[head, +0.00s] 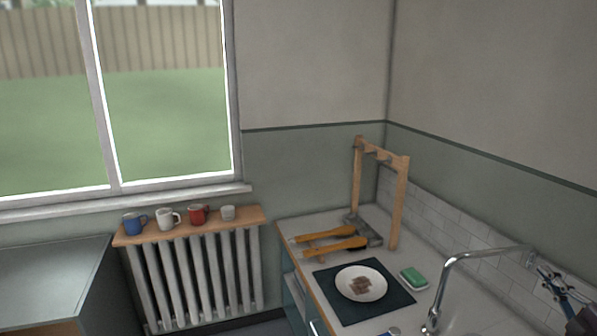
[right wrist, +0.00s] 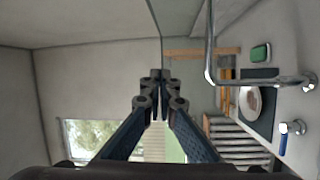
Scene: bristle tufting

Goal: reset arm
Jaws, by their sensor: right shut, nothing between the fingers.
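My right gripper (head: 547,280) is at the right edge of the head view, raised in front of the tiled wall and to the right of the tap (head: 445,280). In the right wrist view its fingers (right wrist: 160,78) are together with nothing between them. The wrist camera looks out level across the room, with the window (right wrist: 90,140) at its lower left. My left gripper is in neither view.
On the worktop stand a wooden frame (head: 401,205), orange-handled tools (head: 340,246), a plate (head: 375,292) with brown pieces on a dark mat (head: 333,300), and a green sponge (head: 413,277). Mugs (head: 197,214) line a shelf above the radiator (head: 195,280).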

